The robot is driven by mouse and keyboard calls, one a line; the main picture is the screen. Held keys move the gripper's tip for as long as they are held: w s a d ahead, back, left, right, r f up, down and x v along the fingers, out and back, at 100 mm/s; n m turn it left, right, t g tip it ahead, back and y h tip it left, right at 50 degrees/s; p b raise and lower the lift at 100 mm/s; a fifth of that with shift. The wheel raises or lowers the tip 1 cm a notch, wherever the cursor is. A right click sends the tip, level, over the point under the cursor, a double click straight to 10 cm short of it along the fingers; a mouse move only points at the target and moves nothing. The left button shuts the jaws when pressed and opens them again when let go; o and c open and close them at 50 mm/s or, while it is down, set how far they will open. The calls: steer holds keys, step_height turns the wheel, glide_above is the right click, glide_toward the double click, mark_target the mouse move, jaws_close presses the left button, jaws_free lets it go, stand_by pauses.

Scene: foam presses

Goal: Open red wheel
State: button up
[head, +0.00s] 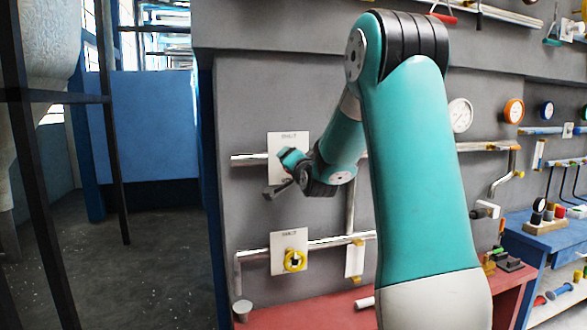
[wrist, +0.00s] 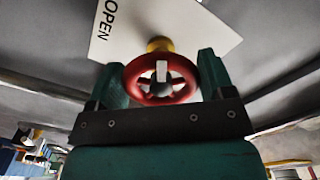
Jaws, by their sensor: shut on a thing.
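The red wheel (wrist: 161,80) sits between the two teal fingers of my gripper (wrist: 162,76) in the wrist view. It is mounted on a yellow hub in front of a white plate (wrist: 165,28) that reads "OPEN" on its left part. My gripper is shut on the red wheel, with a finger at its left and right rim. In the head view my gripper (head: 280,175) is in front of the upper white plate (head: 288,139) on the grey wall. There the red wheel is hidden behind the gripper.
Metal pipes (head: 330,243) run along the wall. A red bench (head: 315,305) stands below, and a blue table (head: 540,240) is at the right. Open floor (head: 150,270) lies to the left.

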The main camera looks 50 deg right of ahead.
steer(key=o, duration=0.9)
steer(key=shift+b+v, duration=2.95)
steer(key=shift+v, duration=5.75)
